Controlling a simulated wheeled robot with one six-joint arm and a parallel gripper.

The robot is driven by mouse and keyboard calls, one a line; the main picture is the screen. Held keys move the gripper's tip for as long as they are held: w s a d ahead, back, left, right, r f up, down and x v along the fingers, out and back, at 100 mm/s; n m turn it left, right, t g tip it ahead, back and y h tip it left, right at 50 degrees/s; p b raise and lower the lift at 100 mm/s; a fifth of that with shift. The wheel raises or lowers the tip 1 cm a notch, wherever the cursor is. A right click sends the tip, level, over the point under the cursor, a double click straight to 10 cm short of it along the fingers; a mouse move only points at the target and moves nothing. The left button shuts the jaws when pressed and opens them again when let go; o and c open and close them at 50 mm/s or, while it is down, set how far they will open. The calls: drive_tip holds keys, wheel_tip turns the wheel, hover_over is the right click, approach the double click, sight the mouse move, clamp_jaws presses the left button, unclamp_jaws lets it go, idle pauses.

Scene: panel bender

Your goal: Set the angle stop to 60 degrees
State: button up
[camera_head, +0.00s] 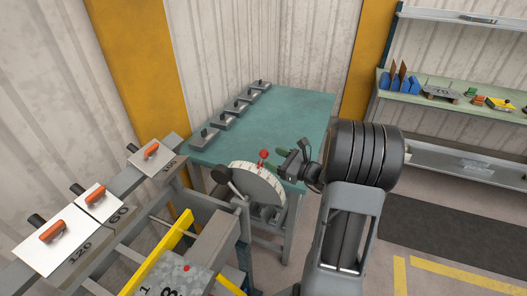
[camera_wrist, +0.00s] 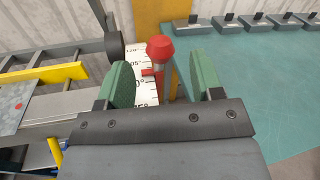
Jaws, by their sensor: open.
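The angle stop is a white half-round scale (camera_head: 258,183) at the bender's side, with black degree marks. Its red knob (camera_head: 263,155) stands at the rim. In the wrist view the red knob (camera_wrist: 160,47) and a small red pointer (camera_wrist: 151,73) sit by the scale (camera_wrist: 145,98). The pointer is just below the 105 mark, near a mark whose end reads 0; its exact reading is unclear. My gripper (camera_head: 286,158) is just right of the knob. In the wrist view its green-padded jaws (camera_wrist: 163,80) are open, with the knob showing between and beyond them, not gripped.
A black ball-ended lever (camera_head: 221,175) stands left of the scale. A teal table (camera_head: 296,107) behind holds several grey blocks. Plates with orange handles (camera_head: 53,232) lie on the bender at left. A shelf (camera_head: 440,97) with parts stands at right.

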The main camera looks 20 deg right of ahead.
sight(264, 154)
drive_tip(key=shift+p+x, duration=0.45)
drive_tip(key=shift+x, duration=2)
drive_tip(key=shift+c, duration=0.3)
clamp_jaws()
